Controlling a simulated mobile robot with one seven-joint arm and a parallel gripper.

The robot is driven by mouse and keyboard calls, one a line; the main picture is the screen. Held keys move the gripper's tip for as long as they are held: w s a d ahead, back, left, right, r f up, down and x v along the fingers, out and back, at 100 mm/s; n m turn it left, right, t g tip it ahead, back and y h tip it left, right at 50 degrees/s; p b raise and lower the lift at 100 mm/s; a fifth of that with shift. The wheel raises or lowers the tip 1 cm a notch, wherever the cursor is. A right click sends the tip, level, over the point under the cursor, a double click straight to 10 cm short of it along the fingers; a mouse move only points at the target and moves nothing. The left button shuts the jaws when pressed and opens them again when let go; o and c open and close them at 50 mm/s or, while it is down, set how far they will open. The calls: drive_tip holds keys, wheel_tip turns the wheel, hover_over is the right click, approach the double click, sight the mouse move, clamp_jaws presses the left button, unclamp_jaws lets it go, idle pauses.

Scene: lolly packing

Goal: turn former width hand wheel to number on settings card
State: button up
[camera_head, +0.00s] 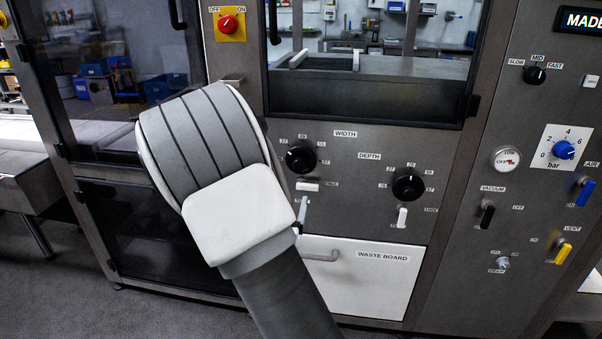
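The width hand wheel (300,159) is a round black knob under the WIDTH label (345,134) on the grey machine front. Small number labels stand around it; some on its left side are close to my arm. My arm covers the panel just left of and below it. A small white handle (308,186) lies roughly level just below the width wheel. No settings card can be made out. Which number the wheel points to is too small to tell.
The similar depth wheel (408,187) stands to the right, with an upright white lever (402,217) below. The white waste board door (365,280) has a protruding handle (321,256). Further right are the vacuum lever (487,216), gauge (507,159) and blue air knob (564,150). A red switch (228,23) is above.

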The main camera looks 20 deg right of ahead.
sight(299, 166)
drive_tip(key=b+x, duration=0.2)
drive_tip(key=x, duration=1.5)
clamp_jaws()
